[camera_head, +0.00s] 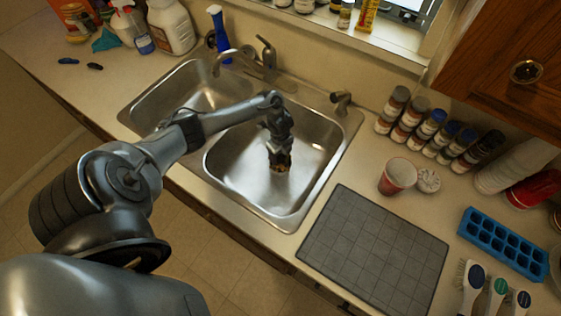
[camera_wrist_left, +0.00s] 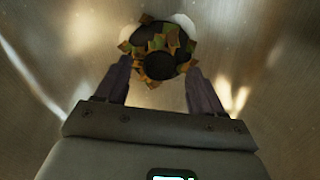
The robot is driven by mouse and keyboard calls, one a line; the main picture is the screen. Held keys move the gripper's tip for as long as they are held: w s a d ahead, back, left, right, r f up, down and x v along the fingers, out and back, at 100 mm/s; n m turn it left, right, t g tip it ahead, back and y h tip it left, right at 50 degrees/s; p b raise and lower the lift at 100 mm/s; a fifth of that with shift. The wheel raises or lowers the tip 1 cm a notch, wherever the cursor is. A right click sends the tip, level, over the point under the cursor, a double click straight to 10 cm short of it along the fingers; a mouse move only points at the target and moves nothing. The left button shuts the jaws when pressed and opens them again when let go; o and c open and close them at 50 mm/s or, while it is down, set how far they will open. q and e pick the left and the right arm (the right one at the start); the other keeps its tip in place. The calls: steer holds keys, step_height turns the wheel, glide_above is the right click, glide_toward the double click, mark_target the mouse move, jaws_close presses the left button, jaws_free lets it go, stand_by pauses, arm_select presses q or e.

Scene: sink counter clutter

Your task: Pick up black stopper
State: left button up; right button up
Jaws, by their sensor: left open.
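The black stopper (camera_wrist_left: 159,66) sits at the bottom of the right sink basin, with brown and green scraps around it. In the head view only a small dark and brown patch of it shows (camera_head: 281,168), below my gripper. My left gripper (camera_head: 279,158) reaches down into the right basin. In the left wrist view its two fingers (camera_wrist_left: 160,77) are apart, one on each side of the stopper's near part. Whether they touch it, I cannot tell. My right gripper is in neither view.
The right basin (camera_head: 235,185) has steep walls around my gripper, and a faucet (camera_head: 262,66) stands behind. A grey grid mat (camera_head: 375,250), a red cup (camera_head: 397,176), several spice jars (camera_head: 430,123) and a blue ice tray (camera_head: 503,244) lie to the right.

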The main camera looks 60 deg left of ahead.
arm_select(q)
steer(key=shift+d+f, duration=0.1)
steer(key=shift+f, duration=1.35)
steer(key=c, duration=1.1)
steer(key=shift+r, duration=0.15)
